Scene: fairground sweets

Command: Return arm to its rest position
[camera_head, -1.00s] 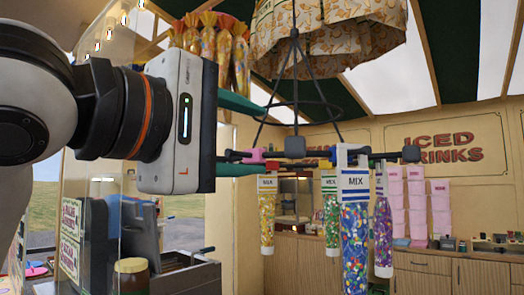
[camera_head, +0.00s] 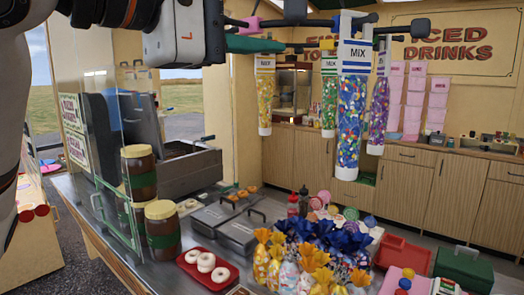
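My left arm comes in at the top left. The body of my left gripper (camera_head: 255,44) is cut off by the top edge. Its green lower finger points right, along the bottom edge of the gripper body, and the upper finger is out of frame. The lower finger sits as far out on the body as in the earlier view, where both fingers stand wide apart with nothing held. The finger appears close to the rack and the yellow sweet bag (camera_head: 265,95) in the picture; I cannot tell whether they touch. My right gripper is not in view.
Sweet bags hang from a rack, the blue MIX bag (camera_head: 352,105) in front. Below is a counter with brown jars (camera_head: 162,232), a red tray (camera_head: 185,262) of white doughnuts, a grey metal box (camera_head: 240,232) and bright wrapped sweets (camera_head: 312,262). A clear panel (camera_head: 115,170) stands at left.

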